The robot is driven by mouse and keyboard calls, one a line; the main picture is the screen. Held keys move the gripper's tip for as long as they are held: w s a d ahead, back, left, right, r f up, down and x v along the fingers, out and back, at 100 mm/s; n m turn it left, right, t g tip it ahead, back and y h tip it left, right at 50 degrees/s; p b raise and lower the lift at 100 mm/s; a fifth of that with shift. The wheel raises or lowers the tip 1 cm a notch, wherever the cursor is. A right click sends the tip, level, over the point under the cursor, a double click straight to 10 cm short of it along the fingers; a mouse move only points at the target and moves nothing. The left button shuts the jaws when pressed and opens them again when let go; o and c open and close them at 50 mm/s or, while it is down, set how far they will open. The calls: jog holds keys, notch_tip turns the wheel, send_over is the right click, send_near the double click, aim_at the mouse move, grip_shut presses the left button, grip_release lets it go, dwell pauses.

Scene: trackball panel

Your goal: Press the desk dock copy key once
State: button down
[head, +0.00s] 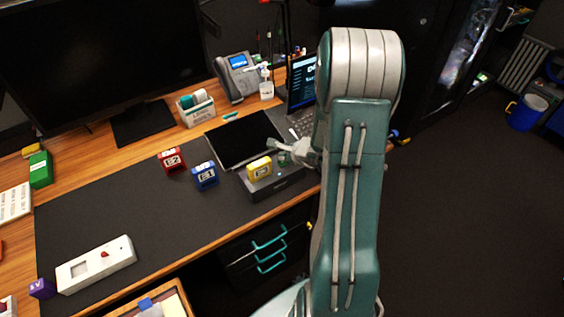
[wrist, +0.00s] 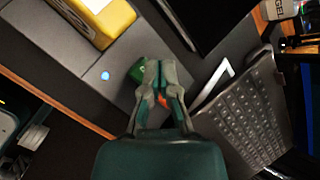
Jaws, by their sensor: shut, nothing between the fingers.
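My gripper (head: 285,149) is over the right end of the dock. In the wrist view my gripper (wrist: 161,66) is shut and empty, its tips right beside the green key. I cannot tell whether they touch it.
A yellow block (head: 259,168) sits on the dock's left part. A small blue light (wrist: 105,76) is near the green key. A black tablet (head: 240,140) lies behind, and a laptop keyboard (wrist: 247,110) is right. Blue (head: 205,176) and red (head: 171,160) blocks stand left.

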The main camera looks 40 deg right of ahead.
aim_at(283, 163)
jog(key=shift+f, duration=0.25)
jog(key=shift+f, duration=0.4)
dwell(0.7)
jog(key=shift+r, duration=0.85)
jog(key=shift+r, duration=2.5)
jog(key=shift+a, duration=0.1)
